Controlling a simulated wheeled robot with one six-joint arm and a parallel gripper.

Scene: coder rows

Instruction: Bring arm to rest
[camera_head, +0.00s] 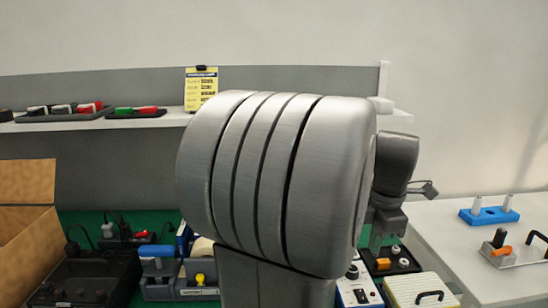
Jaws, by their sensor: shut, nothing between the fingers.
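My own arm fills the middle of the head view, with a large ribbed grey link in front. Its darker wrist shows behind the link's right edge. My gripper (378,240) hangs below that wrist, pointing down, partly hidden by the link. It is shut and appears empty, above the right part of the green work surface (160,222).
A cardboard box (25,225) and a black tray (95,275) stand at left, near blue-grey bins (195,275). A white control box (358,288) and a handled cream case (420,290) lie below my gripper. A white table (440,235) at right holds a blue holder (488,215). A shelf (160,120) runs behind.

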